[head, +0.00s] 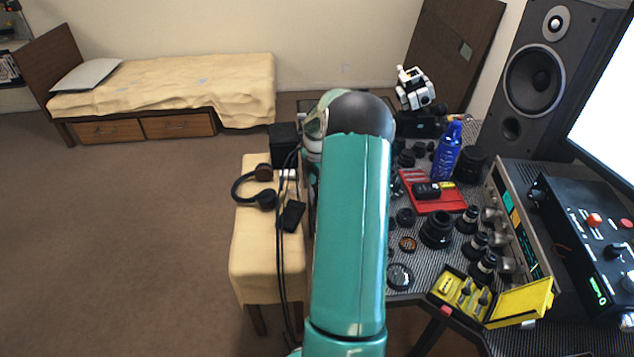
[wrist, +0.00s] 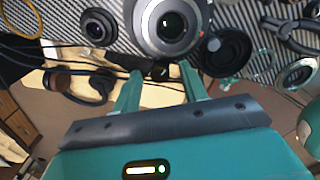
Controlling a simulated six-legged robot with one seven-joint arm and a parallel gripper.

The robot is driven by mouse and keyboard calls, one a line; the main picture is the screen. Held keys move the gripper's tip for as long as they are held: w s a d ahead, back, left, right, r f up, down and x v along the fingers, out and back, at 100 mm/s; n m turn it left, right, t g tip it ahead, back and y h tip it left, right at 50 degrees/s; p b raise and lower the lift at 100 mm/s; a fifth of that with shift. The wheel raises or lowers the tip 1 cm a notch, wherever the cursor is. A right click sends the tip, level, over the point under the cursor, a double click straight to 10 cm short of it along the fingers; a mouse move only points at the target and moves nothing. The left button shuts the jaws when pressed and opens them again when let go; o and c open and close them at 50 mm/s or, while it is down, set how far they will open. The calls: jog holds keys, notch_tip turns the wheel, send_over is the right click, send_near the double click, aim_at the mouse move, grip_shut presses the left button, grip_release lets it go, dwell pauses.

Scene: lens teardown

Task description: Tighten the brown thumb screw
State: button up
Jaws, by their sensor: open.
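I cannot make out a brown thumb screw in either view. In the wrist view my gripper (wrist: 161,68) has its two green fingers apart, with nothing held between them. A large dark lens (wrist: 170,24) with a grey outer ring lies just beyond the fingertips, on the striped table top. I cannot tell whether the fingers touch it. In the head view my teal arm covers the gripper and part of the table.
A smaller black lens part (wrist: 98,27) and a black ring (wrist: 228,52) flank the large lens. In the head view several lenses (head: 437,229), a red tray (head: 449,200), a blue bottle (head: 446,152) and an open yellow case (head: 522,301) crowd the table. Headphones (head: 262,199) lie on a bench.

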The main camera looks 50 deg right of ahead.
jog(key=shift+c, duration=0.4)
grip_shut()
jog(key=shift+m, duration=0.5)
jog(key=m, duration=1.1)
jog(key=shift+m, duration=0.3)
jog(key=shift+o, duration=0.4)
grip_release()
